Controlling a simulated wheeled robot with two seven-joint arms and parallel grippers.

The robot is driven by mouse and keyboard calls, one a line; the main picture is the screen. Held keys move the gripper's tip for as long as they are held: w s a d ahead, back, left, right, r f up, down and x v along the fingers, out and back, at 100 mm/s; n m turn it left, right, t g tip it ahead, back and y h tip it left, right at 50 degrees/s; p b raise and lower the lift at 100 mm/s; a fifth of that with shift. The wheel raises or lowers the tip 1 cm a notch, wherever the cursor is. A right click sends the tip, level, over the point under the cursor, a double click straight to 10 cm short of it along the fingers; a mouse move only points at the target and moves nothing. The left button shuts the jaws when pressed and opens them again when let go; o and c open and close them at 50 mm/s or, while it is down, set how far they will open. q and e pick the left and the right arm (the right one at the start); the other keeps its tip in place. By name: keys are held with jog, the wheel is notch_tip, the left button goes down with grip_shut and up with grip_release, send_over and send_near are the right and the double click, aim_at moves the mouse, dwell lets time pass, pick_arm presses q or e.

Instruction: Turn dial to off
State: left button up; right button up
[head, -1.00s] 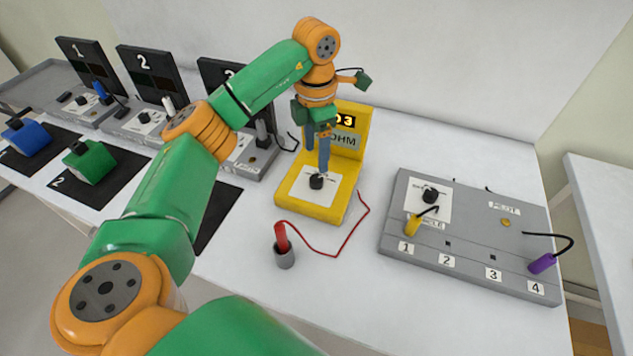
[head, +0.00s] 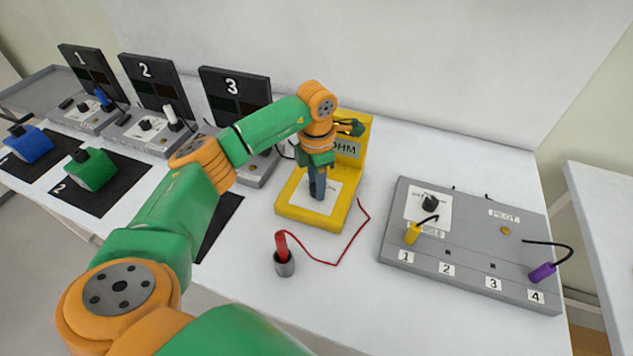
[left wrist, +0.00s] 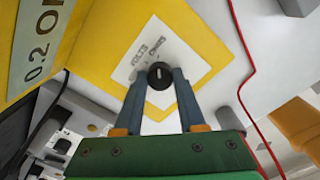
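The yellow meter (head: 292,211) stands on the white table, with a white label plate around its black dial. The dial (left wrist: 160,74) shows in the left wrist view with a white pointer line; the label words VOLTS and OHMS are beside it. My left gripper (head: 317,196) points down over the meter and hides the dial in the head view. In the left wrist view its two blue-grey fingers (left wrist: 160,82) sit on opposite sides of the dial and appear closed on it. The meter's display (left wrist: 40,55) reads about 0.2 OHM. My right gripper is not in view.
A red probe (head: 282,246) stands in a grey holder in front of the meter, its red wire looping right. A grey panel (head: 470,262) with yellow and purple plugs lies to the right. Numbered stations (head: 150,88) and blue and green blocks (head: 93,170) stand left.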

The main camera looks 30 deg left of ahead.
pick_arm(q)
jog(key=shift+n, duration=0.4)
grip_shut()
jog(key=n, duration=0.4)
jog(key=shift+p, duration=0.35)
jog(key=n, duration=0.4)
jog(key=shift+r+n+p, duration=0.1)
jog(key=shift+n+p, duration=0.2)
jog(key=shift+p, duration=0.05)
jog(key=n+p, duration=0.1)
jog(key=n, duration=0.3)
jog(key=shift+w+n+p, duration=0.1)
jog(key=shift+n+p, duration=0.3)
jog(key=shift+n, duration=2)
jog(key=o, duration=1.1)
grip_release()
jog(key=shift+c, duration=0.2)
